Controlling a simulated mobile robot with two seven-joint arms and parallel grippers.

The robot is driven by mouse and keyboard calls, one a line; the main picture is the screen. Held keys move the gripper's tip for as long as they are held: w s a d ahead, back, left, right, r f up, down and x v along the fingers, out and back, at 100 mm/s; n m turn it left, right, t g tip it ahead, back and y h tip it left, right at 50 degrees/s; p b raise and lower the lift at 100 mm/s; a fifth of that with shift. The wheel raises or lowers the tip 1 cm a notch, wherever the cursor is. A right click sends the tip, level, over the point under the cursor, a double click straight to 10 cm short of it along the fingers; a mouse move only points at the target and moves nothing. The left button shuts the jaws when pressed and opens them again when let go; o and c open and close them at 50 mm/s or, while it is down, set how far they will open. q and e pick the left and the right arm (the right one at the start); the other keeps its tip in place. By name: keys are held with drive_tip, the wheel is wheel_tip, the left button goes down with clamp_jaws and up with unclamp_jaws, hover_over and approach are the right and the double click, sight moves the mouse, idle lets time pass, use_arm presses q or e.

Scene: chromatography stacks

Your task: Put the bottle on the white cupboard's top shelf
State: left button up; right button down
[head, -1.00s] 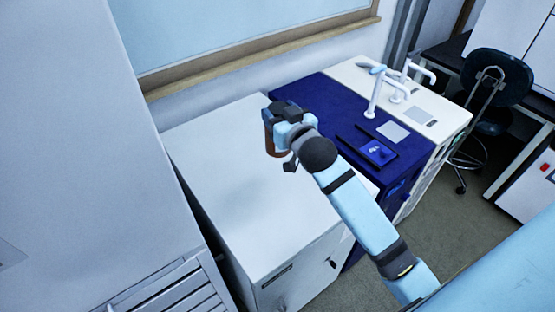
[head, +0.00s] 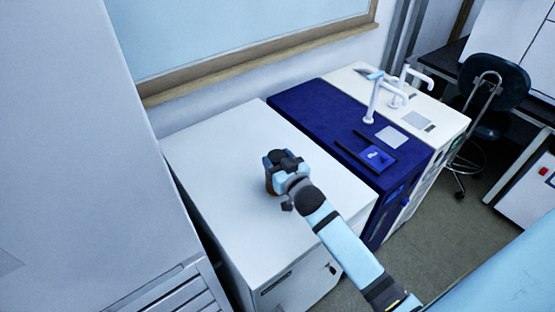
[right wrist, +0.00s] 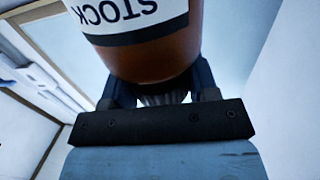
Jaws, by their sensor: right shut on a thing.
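In the head view, my right gripper (head: 279,163) is shut on a brown bottle (head: 270,186), which is mostly hidden behind the gripper. The bottle is over the white top (head: 225,165) of the low white cupboard (head: 294,287). I cannot tell whether its base touches that top. In the right wrist view, the brown bottle (right wrist: 155,58) fills the upper middle, between the fingers, with a white label reading "STOCK" upside down. My left gripper is in neither view.
A dark blue unit (head: 325,125) with a small panel stands right of the cupboard, then a white counter with taps (head: 372,98). A tall pale cabinet (head: 75,140) stands close on the left. The white top around the bottle is clear.

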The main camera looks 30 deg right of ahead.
drive_tip(key=c, duration=0.8)
unclamp_jaws()
drive_tip(key=shift+f, duration=0.15)
drive_tip(key=o, duration=0.4)
